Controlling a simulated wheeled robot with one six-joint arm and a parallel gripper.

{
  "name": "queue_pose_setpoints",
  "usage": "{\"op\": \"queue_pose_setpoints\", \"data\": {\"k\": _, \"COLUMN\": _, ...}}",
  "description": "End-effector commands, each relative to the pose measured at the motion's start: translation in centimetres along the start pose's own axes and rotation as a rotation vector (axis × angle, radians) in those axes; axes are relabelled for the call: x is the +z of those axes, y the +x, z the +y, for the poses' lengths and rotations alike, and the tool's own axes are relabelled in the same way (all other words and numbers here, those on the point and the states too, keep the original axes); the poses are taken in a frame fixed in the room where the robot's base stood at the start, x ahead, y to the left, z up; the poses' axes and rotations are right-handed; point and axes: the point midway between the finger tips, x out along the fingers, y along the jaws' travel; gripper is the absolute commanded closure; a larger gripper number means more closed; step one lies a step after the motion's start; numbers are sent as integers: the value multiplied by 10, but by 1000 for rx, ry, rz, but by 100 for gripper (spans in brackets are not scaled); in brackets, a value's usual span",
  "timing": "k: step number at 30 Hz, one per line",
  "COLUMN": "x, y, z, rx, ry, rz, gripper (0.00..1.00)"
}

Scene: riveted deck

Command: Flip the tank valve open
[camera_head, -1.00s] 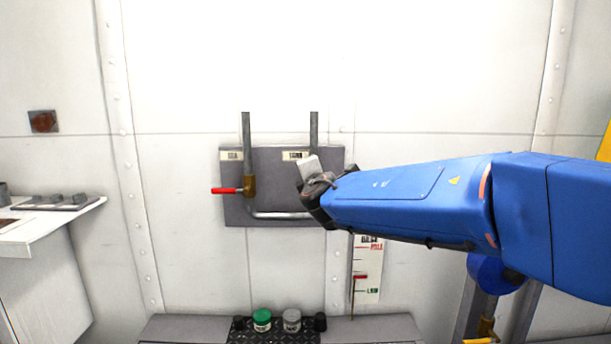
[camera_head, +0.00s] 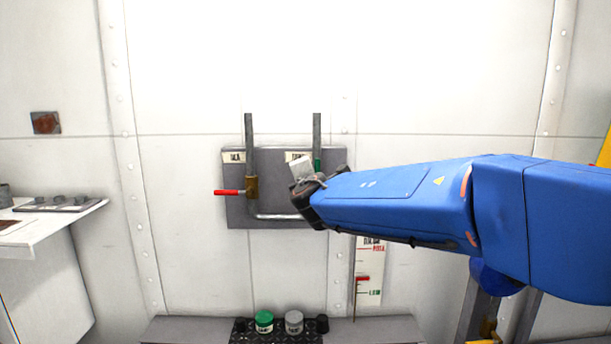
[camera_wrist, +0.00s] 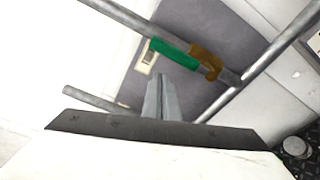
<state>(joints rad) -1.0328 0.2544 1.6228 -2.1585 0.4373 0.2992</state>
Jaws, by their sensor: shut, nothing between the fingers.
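A grey panel (camera_head: 236,211) on the wall carries two upright pipes. The right valve, under the label reading roughly TANK (camera_head: 297,156), has a green handle (camera_head: 317,163). In the wrist view this green handle (camera_wrist: 170,48) lies about in line with its pipe, beside the brass valve body (camera_wrist: 207,62). The left valve, labelled SEA, has a red handle (camera_head: 228,192) pointing left, across its pipe. My gripper (camera_head: 301,168) is shut and empty in front of the panel, between the pipes. In the wrist view its fingertips (camera_wrist: 160,80) show just below the green handle; contact cannot be told.
A gauge board (camera_head: 369,273) with a red marker hangs below my arm. A green-lidded jar (camera_head: 264,321) and a grey jar (camera_head: 293,322) stand on a bench below. A white shelf (camera_head: 50,225) juts out at left.

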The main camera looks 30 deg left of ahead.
Motion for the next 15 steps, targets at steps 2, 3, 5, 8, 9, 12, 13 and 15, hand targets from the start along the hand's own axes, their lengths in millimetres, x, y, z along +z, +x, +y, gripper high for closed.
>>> {"op": "queue_pose_setpoints", "data": {"k": 2, "x": -6, "y": 3, "z": 2, "rx": 0, "ry": 2, "rz": -1, "gripper": 100}}
{"op": "queue_pose_setpoints", "data": {"k": 3, "x": -6, "y": -4, "z": 4, "rx": 1, "ry": 1, "rz": -1, "gripper": 100}}
{"op": "queue_pose_setpoints", "data": {"k": 5, "x": -6, "y": -13, "z": 3, "rx": 0, "ry": 1, "rz": -1, "gripper": 100}}
{"op": "queue_pose_setpoints", "data": {"k": 8, "x": -6, "y": -27, "z": 1, "rx": 0, "ry": 1, "rz": 1, "gripper": 100}}
{"op": "queue_pose_setpoints", "data": {"k": 9, "x": -7, "y": -34, "z": 1, "rx": -1, "ry": 1, "rz": 1, "gripper": 100}}
{"op": "queue_pose_setpoints", "data": {"k": 12, "x": -7, "y": -50, "z": 0, "rx": -1, "ry": 0, "rz": 1, "gripper": 100}}
{"op": "queue_pose_setpoints", "data": {"k": 13, "x": -7, "y": -55, "z": 0, "rx": 0, "ry": 1, "rz": 1, "gripper": 100}}
{"op": "queue_pose_setpoints", "data": {"k": 15, "x": -8, "y": -67, "z": -1, "rx": -1, "ry": 0, "rz": 2, "gripper": 100}}
